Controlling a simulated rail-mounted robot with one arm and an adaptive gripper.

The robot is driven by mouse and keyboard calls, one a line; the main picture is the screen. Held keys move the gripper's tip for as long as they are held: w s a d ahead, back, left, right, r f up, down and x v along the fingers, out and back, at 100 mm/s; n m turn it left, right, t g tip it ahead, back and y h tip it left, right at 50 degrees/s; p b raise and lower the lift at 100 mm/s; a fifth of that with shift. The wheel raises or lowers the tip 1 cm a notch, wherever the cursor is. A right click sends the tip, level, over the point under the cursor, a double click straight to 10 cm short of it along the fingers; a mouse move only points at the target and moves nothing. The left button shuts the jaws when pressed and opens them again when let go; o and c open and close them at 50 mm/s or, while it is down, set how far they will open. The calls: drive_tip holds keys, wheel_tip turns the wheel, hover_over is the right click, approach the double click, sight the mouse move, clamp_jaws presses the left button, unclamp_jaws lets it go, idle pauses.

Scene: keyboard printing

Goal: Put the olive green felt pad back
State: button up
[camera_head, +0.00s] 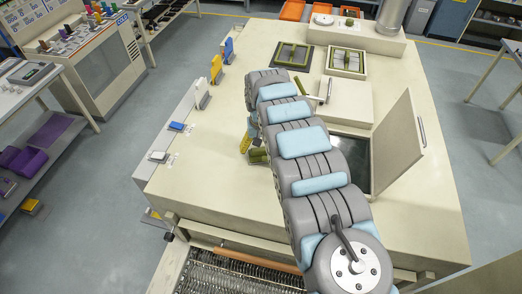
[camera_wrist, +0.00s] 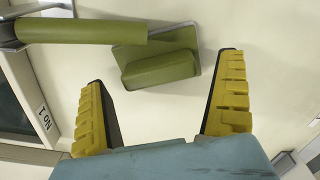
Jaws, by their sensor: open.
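In the wrist view an olive green block on a flat olive base (camera_wrist: 160,68) lies on the cream tabletop; it looks like the felt pad. It lies ahead of and between the yellow fingertips of my gripper (camera_wrist: 163,72). My gripper is open, with nothing between its fingers. An olive green bar with a grey metal end (camera_wrist: 85,31) overlaps the base at the left; I cannot tell whether they are joined. In the head view my arm hides much of this area. Green pieces (camera_head: 258,155) show beside the yellow fingers.
The cream worktable (camera_head: 200,205) carries two green-edged frames, one dark (camera_head: 293,54) and one pale (camera_head: 346,62), at the back. A box with a raised lid (camera_head: 400,143) stands right of my arm. White, orange and blue upright holders line the left edge. The tabletop's left front is clear.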

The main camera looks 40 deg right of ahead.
sight(261, 148)
wheel_tip(261, 148, up, 11)
drive_tip(key=b, duration=0.1)
drive_tip(key=shift+f+b, duration=0.15)
drive_tip(key=shift+b, duration=0.25)
drive_tip(key=shift+f, duration=0.1)
idle(0.6)
